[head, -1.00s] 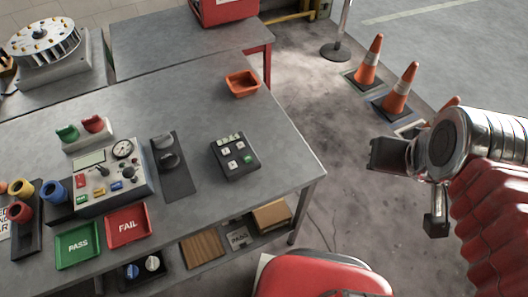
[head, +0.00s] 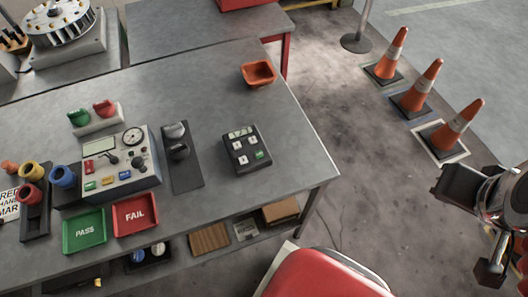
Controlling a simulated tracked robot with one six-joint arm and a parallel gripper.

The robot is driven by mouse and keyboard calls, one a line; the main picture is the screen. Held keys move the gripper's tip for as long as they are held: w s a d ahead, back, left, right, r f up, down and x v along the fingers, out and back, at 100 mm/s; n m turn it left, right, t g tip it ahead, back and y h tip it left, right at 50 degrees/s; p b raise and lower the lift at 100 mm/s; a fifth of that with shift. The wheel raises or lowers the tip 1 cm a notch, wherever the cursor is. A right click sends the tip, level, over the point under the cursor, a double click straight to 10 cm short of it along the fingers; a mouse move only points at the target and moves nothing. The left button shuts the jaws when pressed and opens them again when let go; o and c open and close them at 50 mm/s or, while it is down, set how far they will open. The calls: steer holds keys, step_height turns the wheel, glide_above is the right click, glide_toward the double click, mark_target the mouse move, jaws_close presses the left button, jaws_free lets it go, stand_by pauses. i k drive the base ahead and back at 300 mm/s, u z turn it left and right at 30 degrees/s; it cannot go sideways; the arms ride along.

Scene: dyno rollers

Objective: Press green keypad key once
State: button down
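The keypad (head: 246,150) is a dark box with several white keys and one green key (head: 259,155) at its lower right. It lies on the grey workbench (head: 215,100) near the bench's right end. My gripper (head: 442,190) is at the right edge of the head view, well to the right of the bench and apart from the keypad. Its dark end points left; whether its fingers are open or shut does not show.
An orange tray (head: 258,74) sits behind the keypad. A black stand (head: 182,165) and a grey test box (head: 118,165) are to its left, with a green PASS tray (head: 84,231) and red FAIL tray (head: 135,215) in front. Traffic cones (head: 421,85) stand on the floor.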

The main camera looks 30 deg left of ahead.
mark_target(259, 154)
steer(key=z, duration=0.05)
steer(key=k, duration=1.4)
steer(key=u, duration=1.7)
steer(key=i, duration=1)
steer(key=u, duration=0.05)
